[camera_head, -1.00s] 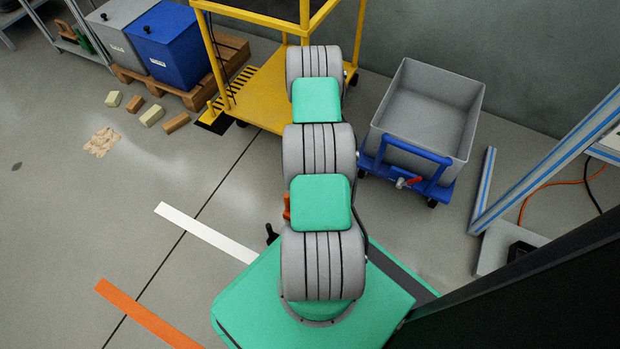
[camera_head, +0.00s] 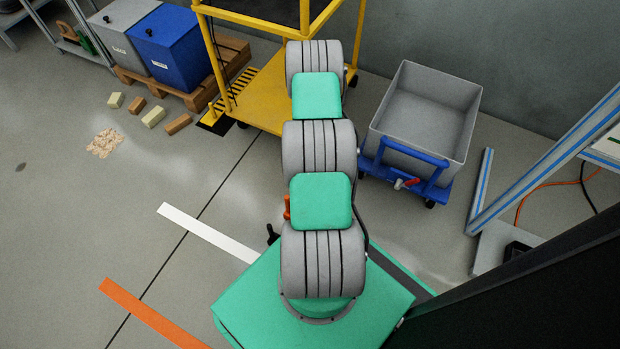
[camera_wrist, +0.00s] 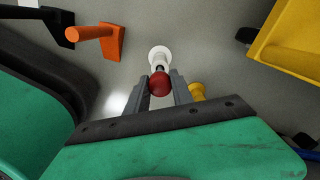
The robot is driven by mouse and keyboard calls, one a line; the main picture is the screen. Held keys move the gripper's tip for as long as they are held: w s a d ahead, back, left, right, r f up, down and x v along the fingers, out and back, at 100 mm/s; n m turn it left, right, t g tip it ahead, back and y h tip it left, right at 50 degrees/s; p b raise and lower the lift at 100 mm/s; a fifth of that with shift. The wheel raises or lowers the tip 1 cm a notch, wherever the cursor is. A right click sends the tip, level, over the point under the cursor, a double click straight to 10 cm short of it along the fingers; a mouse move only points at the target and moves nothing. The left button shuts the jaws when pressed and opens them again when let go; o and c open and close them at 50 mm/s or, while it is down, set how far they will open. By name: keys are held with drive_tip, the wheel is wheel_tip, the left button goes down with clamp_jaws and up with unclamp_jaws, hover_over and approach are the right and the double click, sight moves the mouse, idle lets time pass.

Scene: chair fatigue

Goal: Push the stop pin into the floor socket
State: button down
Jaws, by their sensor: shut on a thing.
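In the wrist view, my gripper (camera_wrist: 160,76) is shut on a round red knob (camera_wrist: 160,86), which I take to be the head of the stop pin. A short dark and pale piece shows just beyond the knob. A white round piece (camera_wrist: 158,53) lies beyond that, roughly in line with the knob. I cannot tell whether it is part of the pin or the floor socket. The pin's lower end and any socket opening are hidden. In the head view, my arm covers the gripper and the pin.
An orange handle (camera_wrist: 95,33) and a yellow knob (camera_wrist: 197,91) are near the gripper. A yellow frame cart (camera_head: 262,92) stands ahead. A grey bin on a blue trolley (camera_head: 422,115) stands to the right. Floor at the left is mostly clear, with small blocks (camera_head: 153,117).

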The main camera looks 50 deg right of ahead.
drive_tip(key=shift+r+p, duration=0.65)
drive_tip(key=shift+r, duration=0.4)
drive_tip(key=shift+r, duration=0.1)
drive_tip(key=shift+r+p, duration=1.35)
drive_tip(key=shift+r, duration=0.55)
